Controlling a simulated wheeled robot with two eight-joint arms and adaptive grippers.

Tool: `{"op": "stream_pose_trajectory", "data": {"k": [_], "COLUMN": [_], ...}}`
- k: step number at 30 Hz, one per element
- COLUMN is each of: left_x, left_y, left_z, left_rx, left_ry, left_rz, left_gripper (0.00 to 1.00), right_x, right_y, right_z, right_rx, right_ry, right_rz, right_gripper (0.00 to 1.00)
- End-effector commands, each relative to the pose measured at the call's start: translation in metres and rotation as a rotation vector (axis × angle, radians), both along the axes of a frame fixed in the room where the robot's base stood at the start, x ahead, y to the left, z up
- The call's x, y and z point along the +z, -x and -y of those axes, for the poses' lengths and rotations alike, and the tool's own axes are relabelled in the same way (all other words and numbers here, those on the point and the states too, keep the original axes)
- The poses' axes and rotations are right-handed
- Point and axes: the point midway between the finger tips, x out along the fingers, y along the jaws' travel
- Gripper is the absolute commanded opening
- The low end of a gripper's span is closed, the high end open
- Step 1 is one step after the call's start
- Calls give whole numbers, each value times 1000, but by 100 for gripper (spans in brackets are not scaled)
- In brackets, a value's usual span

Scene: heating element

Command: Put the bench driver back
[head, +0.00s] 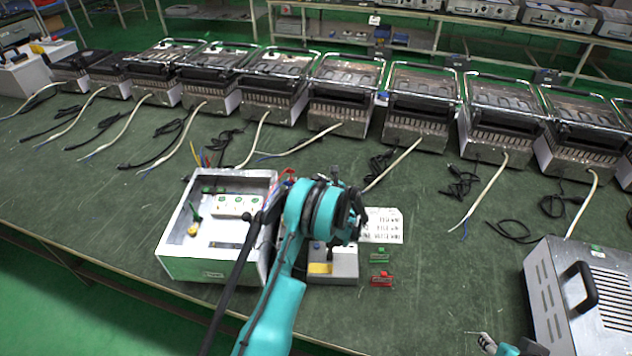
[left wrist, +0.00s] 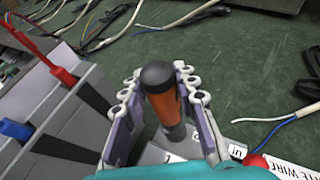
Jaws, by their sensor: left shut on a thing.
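The bench driver (left wrist: 165,102) has an orange handle with a dark cap and shows in the left wrist view. My left gripper (left wrist: 158,92) is shut around its handle, one finger on each side. In the head view my left gripper (head: 345,215) is over a small grey block (head: 342,266) with a yellow label, and the driver is mostly hidden there. I cannot tell whether the driver's tip is in the block or above it. What looks like my right gripper (head: 487,342) shows only partly at the bottom edge; its jaws are unclear.
A white open box (head: 170,240) with a terminal block stands left of the grey block. A white label card (head: 383,226), a green piece (head: 380,256) and a red piece (head: 381,279) lie to the right. A metal case (head: 540,290) stands far right. Grills with loose cables line the back.

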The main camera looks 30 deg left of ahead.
Motion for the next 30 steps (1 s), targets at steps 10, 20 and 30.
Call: {"op": "stream_pose_trajectory", "data": {"k": [10, 20, 30], "left_x": [-4, 5, 33], "left_y": [0, 0, 34], "left_z": [0, 0, 58], "left_rx": [0, 0, -4], "left_ry": [0, 0, 0], "left_rz": [0, 0, 0], "left_gripper": [50, 50, 50], "right_x": [-5, 5, 23], "right_y": [0, 0, 0], "right_z": [0, 0, 0], "right_rx": [0, 0, 0], "right_ry": [0, 0, 0], "right_rz": [0, 0, 0], "right_gripper": [41, 41, 41]}}
